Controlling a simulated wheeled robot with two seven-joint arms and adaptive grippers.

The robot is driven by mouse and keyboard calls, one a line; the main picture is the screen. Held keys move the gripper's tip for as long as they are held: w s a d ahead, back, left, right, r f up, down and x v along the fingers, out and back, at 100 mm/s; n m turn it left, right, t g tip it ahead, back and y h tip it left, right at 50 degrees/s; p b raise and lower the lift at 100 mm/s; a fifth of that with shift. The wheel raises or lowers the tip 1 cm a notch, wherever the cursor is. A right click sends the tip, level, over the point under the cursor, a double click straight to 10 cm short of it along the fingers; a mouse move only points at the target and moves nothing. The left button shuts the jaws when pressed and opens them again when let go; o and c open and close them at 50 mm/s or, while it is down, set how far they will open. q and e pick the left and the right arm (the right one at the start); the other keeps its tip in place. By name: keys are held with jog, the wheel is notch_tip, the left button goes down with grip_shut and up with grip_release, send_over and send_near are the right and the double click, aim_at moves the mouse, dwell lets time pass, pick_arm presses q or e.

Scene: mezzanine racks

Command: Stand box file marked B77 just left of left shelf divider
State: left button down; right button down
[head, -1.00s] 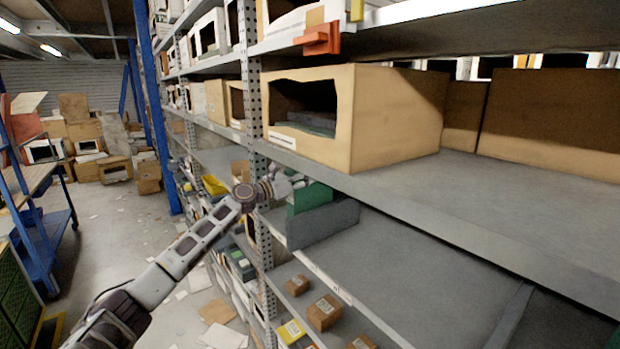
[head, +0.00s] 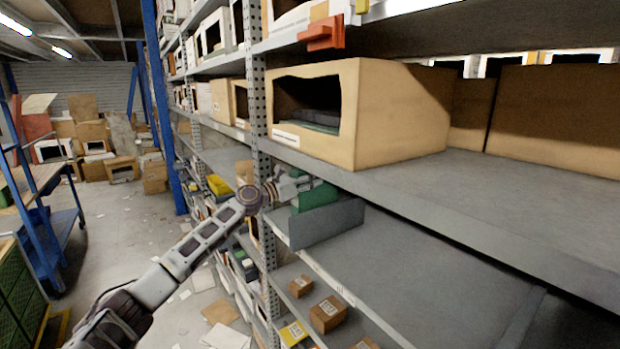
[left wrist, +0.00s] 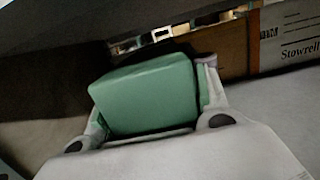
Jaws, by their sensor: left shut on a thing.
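A green box file (head: 318,196) is on or just above the middle shelf, partly behind a grey shelf divider (head: 328,223). No B77 mark is readable on it. My left gripper (head: 300,187) is shut on the box file at the left end of the shelf, beside the perforated upright. In the left wrist view the box file (left wrist: 148,92) fills the space between the fingers (left wrist: 155,120). Whether its bottom touches the shelf is hidden. My right gripper is in neither view.
A large tan open-front box (head: 355,110) stands on the shelf above, whose edge overhangs the hand. The perforated upright (head: 258,100) is close to my left wrist. Bare shelf surface (head: 430,260) lies right of the divider. Small cartons (head: 328,313) sit below.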

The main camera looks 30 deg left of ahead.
pick_arm(q)
jog(key=c, duration=0.8)
grip_release()
jog(key=shift+f, duration=0.15)
jog(key=shift+o, duration=0.4)
jog(key=shift+r, duration=0.2)
jog(key=b+v, duration=0.4)
jog(key=v, duration=0.8)
jog(key=shift+f, duration=0.15)
dwell(0.7)
